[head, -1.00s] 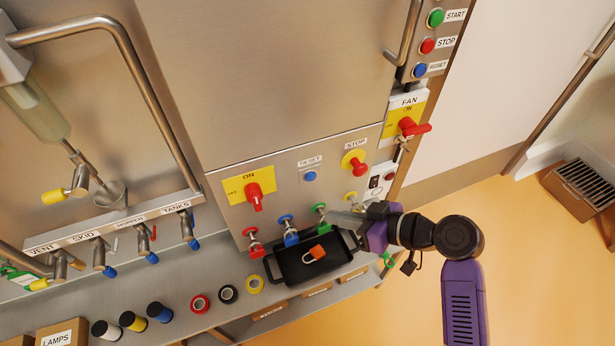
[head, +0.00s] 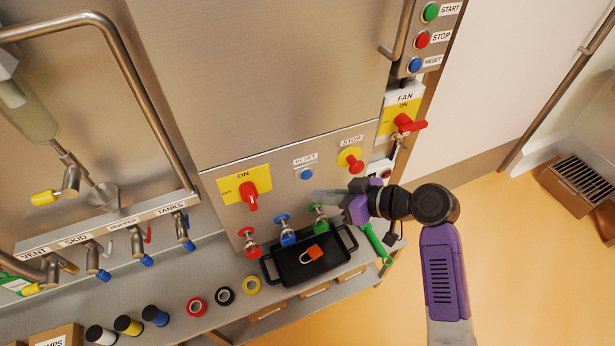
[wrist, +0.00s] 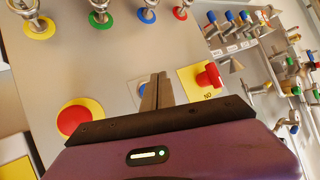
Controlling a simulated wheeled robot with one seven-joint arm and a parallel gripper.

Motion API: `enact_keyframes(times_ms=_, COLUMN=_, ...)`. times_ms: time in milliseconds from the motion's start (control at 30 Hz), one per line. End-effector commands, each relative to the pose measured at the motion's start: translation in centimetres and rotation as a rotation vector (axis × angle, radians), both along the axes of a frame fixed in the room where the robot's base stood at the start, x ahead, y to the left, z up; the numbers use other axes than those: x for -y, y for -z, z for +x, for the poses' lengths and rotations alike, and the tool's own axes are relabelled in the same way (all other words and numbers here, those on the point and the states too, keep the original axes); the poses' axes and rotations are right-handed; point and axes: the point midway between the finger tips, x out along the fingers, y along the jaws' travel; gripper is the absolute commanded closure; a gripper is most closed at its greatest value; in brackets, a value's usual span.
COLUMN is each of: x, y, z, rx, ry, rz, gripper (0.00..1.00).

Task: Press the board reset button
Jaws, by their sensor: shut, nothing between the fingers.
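The blue RESET button (head: 306,174) sits on the lower steel panel, under its white label, between the red ON switch (head: 249,195) and the red STOP button (head: 352,163). My gripper (head: 318,192) is shut and empty, its tips just below and right of the blue button in the head view. I cannot tell how far the tips are from the panel. In the wrist view the shut fingers (wrist: 158,92) partly cover the blue button (wrist: 142,88). The red STOP button (wrist: 74,121) and the red switch (wrist: 208,77) flank them.
Another blue RESET button (head: 415,64) is on the upper right strip. Red, blue and green padlocks hang below the panel, above a black tray (head: 297,270) holding an orange padlock (head: 311,254). The red FAN switch (head: 408,123) is to the right.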

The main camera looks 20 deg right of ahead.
Motion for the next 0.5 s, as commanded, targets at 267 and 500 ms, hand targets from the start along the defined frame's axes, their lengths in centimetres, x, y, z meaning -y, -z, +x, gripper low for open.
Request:
enact_keyframes(times_ms=267, x=0.0, y=0.1, z=2.4, rx=-0.001, ry=0.0, rz=-0.001, gripper=1.0)
enact_keyframes(times_ms=500, x=0.0, y=0.0, z=2.8, rx=-0.001, ry=0.0, rz=-0.001, gripper=1.0)
